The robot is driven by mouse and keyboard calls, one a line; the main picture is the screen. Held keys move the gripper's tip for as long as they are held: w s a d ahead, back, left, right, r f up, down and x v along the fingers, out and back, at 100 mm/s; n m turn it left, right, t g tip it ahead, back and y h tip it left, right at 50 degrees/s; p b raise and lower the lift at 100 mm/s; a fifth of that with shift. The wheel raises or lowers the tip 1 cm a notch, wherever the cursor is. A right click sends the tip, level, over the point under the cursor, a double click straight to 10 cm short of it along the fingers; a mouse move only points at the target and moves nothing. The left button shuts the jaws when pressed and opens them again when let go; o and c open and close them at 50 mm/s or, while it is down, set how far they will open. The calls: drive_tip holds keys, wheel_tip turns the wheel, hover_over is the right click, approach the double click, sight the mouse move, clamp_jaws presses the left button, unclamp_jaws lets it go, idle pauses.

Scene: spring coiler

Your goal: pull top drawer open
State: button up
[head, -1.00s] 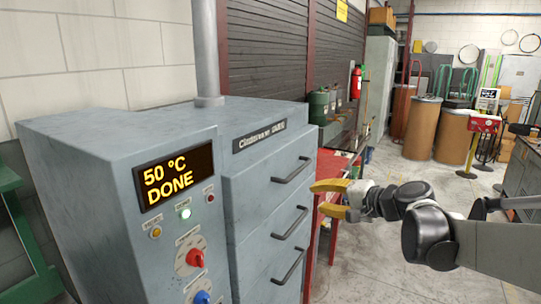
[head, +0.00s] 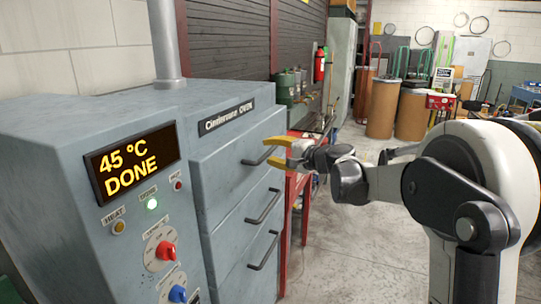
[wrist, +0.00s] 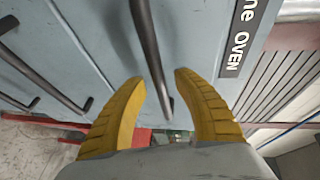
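The top drawer (head: 222,168) of the grey oven is shut, its front flush with the drawers below. Its dark bar handle (head: 256,159) runs across the front near the top. My gripper (head: 268,154) has yellow fingers and is at the right end of this handle. In the wrist view the handle (wrist: 150,48) passes between the two spread fingertips, with a gap visible on both sides. My gripper (wrist: 160,75) is open and not closed on the bar. Contact with the drawer front cannot be told.
Two lower drawers with handles (head: 263,207) sit beneath. The oven's display (head: 133,161) reads 45 °C DONE, above knobs and a lit green lamp. A red bench (head: 297,180) stands behind the oven's right side. The floor (head: 350,245) to the right is clear.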

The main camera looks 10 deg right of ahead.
drive_tip(key=shift+w, duration=0.1)
clamp_jaws()
drive_tip(key=s+d+p, duration=0.1)
drive_tip(key=s+d, duration=0.8)
drive_tip(key=d, duration=0.4)
drive_tip(key=s+d+p, duration=0.2)
drive_tip(key=s+d, duration=0.8)
drive_tip(key=d, duration=0.3)
drive_tip(key=shift+p, duration=0.3)
unclamp_jaws()
drive_tip(key=shift+w, duration=0.1)
